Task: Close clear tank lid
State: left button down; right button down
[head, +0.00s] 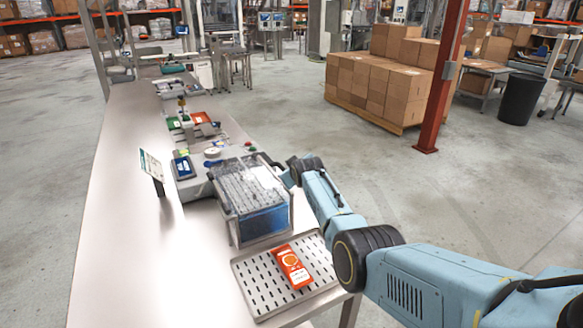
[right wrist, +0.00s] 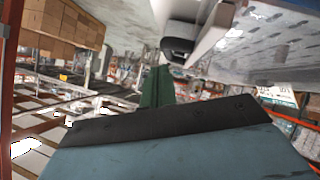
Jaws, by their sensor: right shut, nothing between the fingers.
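The clear tank (head: 262,222) stands on the bench, with blue showing through its lower front. Its clear lid (head: 244,182) spans the top; I cannot tell whether it sits flush or slightly raised. My right arm comes in from the right, and my right gripper is at the tank's right rear side, its fingertips mostly hidden in the head view. In the right wrist view my right gripper (right wrist: 156,85) shows as a green finger, shut and empty. A pale, see-through panel fills that view's upper right, close to the finger. My left gripper is out of view.
The bench's left side (head: 120,240) is clear.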

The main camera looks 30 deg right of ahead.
jog(key=shift+d+f+b, duration=0.25)
jog(key=shift+f+b, duration=0.4)
jog(key=shift+f, duration=0.55)
jog(key=shift+s+f, duration=0.1)
jog(key=s+a+r+p, duration=0.2)
jog(key=s+r+p, duration=0.6)
jog(key=s+r, duration=0.1)
jog(key=shift+a+r, duration=0.2)
jog(key=shift+r, duration=0.1)
